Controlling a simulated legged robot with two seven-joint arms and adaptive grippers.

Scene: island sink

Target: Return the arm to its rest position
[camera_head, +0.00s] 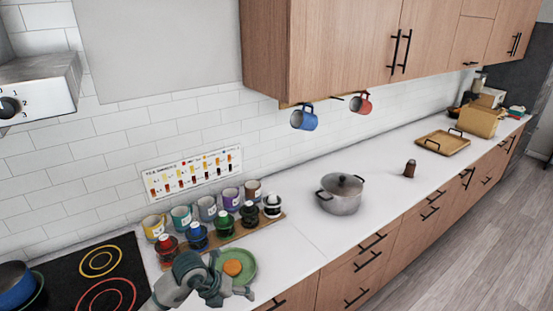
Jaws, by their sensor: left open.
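My left gripper (218,282) is at the bottom of the head view, above the counter's near edge. It is open, with nothing seen between its fingers. It overlaps the left part of a green plate (248,274) in the picture; I cannot tell whether they touch. A round orange item (232,267) lies on the plate. My right gripper is out of view.
A black cooktop (72,285) is at left. A lidded pot (342,198) and wooden tray (444,148) stand farther right. Counter space around the pot is clear.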

